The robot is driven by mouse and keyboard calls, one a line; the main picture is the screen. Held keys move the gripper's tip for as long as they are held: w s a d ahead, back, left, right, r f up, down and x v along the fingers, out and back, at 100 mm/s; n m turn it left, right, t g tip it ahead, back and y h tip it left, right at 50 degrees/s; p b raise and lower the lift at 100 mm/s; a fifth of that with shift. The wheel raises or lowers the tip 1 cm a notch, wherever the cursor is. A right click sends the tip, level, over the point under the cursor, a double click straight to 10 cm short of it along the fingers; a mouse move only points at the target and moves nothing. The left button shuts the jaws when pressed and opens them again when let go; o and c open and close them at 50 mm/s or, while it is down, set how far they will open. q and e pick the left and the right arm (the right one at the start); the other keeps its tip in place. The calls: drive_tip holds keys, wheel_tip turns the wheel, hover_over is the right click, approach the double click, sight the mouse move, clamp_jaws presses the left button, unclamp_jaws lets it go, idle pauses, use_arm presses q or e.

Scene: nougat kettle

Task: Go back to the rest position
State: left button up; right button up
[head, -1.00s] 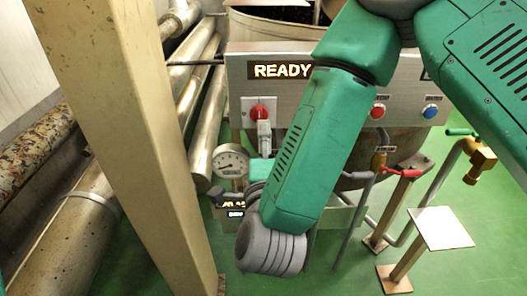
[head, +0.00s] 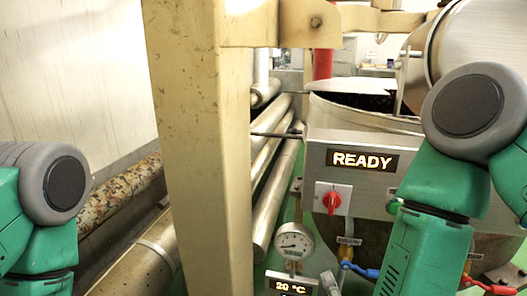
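My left arm (head: 45,215) shows at the left edge as a green link with a grey joint. Its gripper is outside the picture. My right arm (head: 425,245) comes in from the right and hangs down in front of the kettle's panel. A pale grey piece (head: 330,284) at the bottom edge may be the tip of my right gripper. It is cut off, so I cannot tell whether it is open or shut. The kettle (head: 365,112) stands behind the control panel (head: 318,158), whose display (head: 362,160) reads READY. The red switch (head: 332,200) is on the panel, with nothing touching it.
A cream post (head: 205,150) stands close in front, between my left arm and the kettle. Metal pipes (head: 275,190) run along the wall. A gauge (head: 294,242) and a 20 °C readout (head: 291,285) sit low. A blue-handled valve (head: 365,270) is near my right arm.

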drive_tip(key=s+d+f+n+g+y, duration=0.1)
drive_tip(key=s+d+f+n+g, duration=0.35)
drive_tip(key=s+f+n, duration=0.5)
drive_tip(key=s+d+f+n+g, duration=0.2)
drive_tip(key=s+d+f+g, duration=0.2)
drive_tip(key=s, duration=0.3)
drive_tip(key=s+d+f+n+g, duration=0.2)
drive_tip(key=s+d+f+g, duration=0.2)
drive_tip(key=s, duration=0.3)
drive_tip(key=shift+f+n+p, duration=0.15)
drive_tip(key=shift+n+p, duration=0.2)
drive_tip(key=shift+w, duration=0.1)
